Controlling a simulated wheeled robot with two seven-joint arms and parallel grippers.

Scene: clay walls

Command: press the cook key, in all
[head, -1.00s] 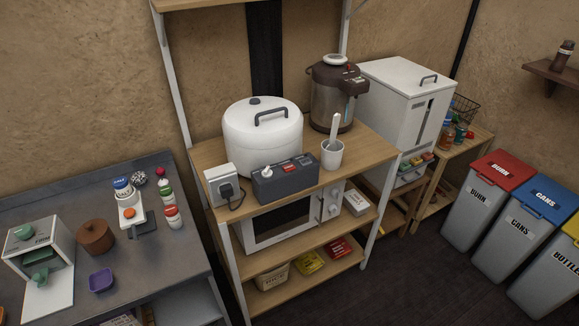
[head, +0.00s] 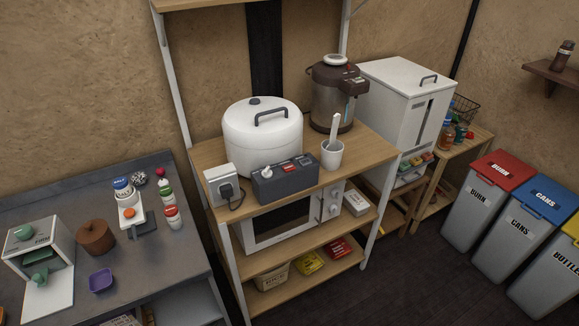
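A large white rice cooker (head: 262,140) with a dark lid handle stands on the wooden shelf top, its lid shut. A dark grey box (head: 285,187) stands close in front of it and hides its lower front. The box has a red switch (head: 288,168) and a white knob (head: 267,171) on top. No key marked as the cook key can be made out; whether the red switch is it, I cannot tell. Neither of my grippers is in view.
A plug block (head: 222,186) stands left of the box. A white cup (head: 332,155) with a paddle is right. A brown hot-water pot (head: 335,95) stands behind. A microwave (head: 290,222) sits below.

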